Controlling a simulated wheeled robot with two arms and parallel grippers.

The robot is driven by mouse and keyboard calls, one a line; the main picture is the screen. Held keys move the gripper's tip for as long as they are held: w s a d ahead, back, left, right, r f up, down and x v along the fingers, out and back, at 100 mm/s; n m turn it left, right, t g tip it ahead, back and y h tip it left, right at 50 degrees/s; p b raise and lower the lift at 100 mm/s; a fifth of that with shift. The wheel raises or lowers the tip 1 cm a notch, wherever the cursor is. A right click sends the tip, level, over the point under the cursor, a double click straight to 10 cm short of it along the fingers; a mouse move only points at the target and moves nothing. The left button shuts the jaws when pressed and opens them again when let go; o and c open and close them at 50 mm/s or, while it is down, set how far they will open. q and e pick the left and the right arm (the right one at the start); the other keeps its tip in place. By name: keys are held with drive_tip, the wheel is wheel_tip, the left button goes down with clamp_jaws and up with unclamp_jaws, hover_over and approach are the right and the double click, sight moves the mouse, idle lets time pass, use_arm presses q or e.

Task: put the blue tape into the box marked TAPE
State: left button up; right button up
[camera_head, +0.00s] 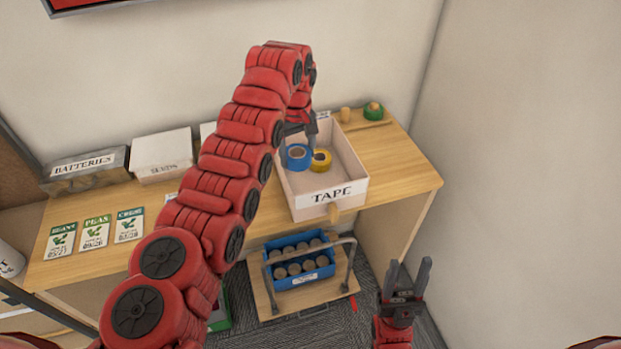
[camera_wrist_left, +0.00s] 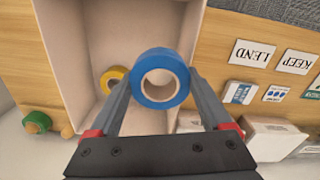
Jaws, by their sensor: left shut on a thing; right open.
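The blue tape (camera_head: 298,164) is a roll held between the fingers of my left gripper (camera_head: 300,133). It also shows in the left wrist view (camera_wrist_left: 160,57), with a finger on each side of it. The open white box marked TAPE (camera_head: 331,195) stands on the wooden worktop. The blue tape is over the box's interior; I cannot tell whether it touches the floor of the box. A yellow tape roll (camera_head: 321,161) lies in the box beside it. My right gripper (camera_head: 409,268) is open and empty, low at the right.
A BATTERIES box (camera_head: 83,166) and a white box (camera_head: 160,156) stand left on the worktop (camera_head: 395,165). Seed packets (camera_head: 95,233) lie at its front. A green tape roll (camera_head: 373,110) is behind the box. A blue crate (camera_head: 302,268) sits below on a trolley.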

sight(310, 159)
use_arm(q)
drive_tip(key=d, duration=0.1)
drive_tip(key=d+f+n, duration=0.1)
drive_tip(key=d+n, duration=0.1)
drive_tip(key=shift+s+d+f, duration=0.1)
drive_tip(key=shift+s+f, duration=0.2)
wheel_tip(310, 159, down, 9)
drive_tip(key=p, duration=0.3)
drive_tip(key=shift+s+d+p, duration=0.1)
drive_tip(key=shift+p, duration=0.2)
drive_tip(key=shift+f, duration=0.5)
drive_tip(key=shift+f, duration=0.1)
drive_tip(key=shift+f+b, duration=0.2)
drive_tip(key=shift+b, duration=0.1)
drive_tip(key=o, duration=1.2)
drive_tip(key=shift+r, duration=0.1)
